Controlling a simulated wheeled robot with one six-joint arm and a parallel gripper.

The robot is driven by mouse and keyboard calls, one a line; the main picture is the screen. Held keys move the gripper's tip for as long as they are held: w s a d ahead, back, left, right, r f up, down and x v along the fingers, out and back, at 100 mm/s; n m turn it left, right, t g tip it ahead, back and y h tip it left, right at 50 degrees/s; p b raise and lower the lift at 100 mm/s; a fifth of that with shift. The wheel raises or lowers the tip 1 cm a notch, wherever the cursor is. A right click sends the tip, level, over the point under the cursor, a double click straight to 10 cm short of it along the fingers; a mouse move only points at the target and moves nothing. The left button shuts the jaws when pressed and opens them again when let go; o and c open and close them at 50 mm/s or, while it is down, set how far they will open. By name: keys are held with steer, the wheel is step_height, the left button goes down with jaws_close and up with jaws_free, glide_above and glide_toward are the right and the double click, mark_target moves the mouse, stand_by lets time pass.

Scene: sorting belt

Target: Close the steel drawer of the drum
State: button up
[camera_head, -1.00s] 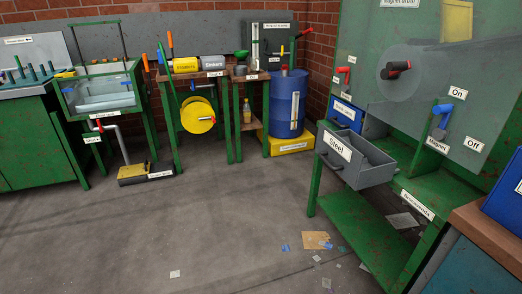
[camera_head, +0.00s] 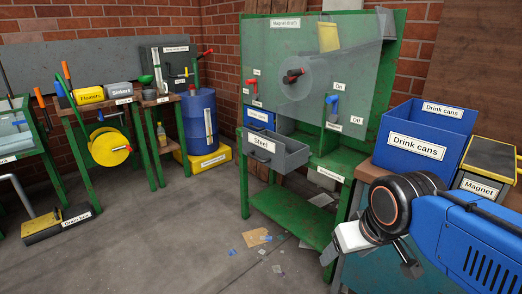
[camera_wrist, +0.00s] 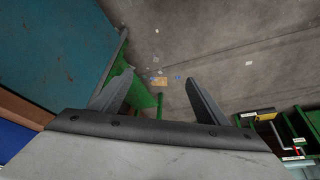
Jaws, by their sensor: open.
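The grey drawer labelled Steel (camera_head: 284,156) sticks out of the front of the green magnet drum stand (camera_head: 246,185) in the head view. It is pulled open, with its inside showing from above. The round drum (camera_head: 290,82) with a red-and-black handle sits behind a clear panel above it. My gripper (camera_head: 403,262) is at the lower right of the head view, well apart from the drawer and pointing down. In the wrist view my gripper (camera_wrist: 158,88) has its two fingers spread, with nothing between them but floor and part of a green frame.
Paper scraps (camera_head: 256,237) lie on the floor before the stand. A blue barrel (camera_head: 199,123) stands at the back. The middle floor is clear.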

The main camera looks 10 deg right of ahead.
steer(key=shift+a, duration=0.35)
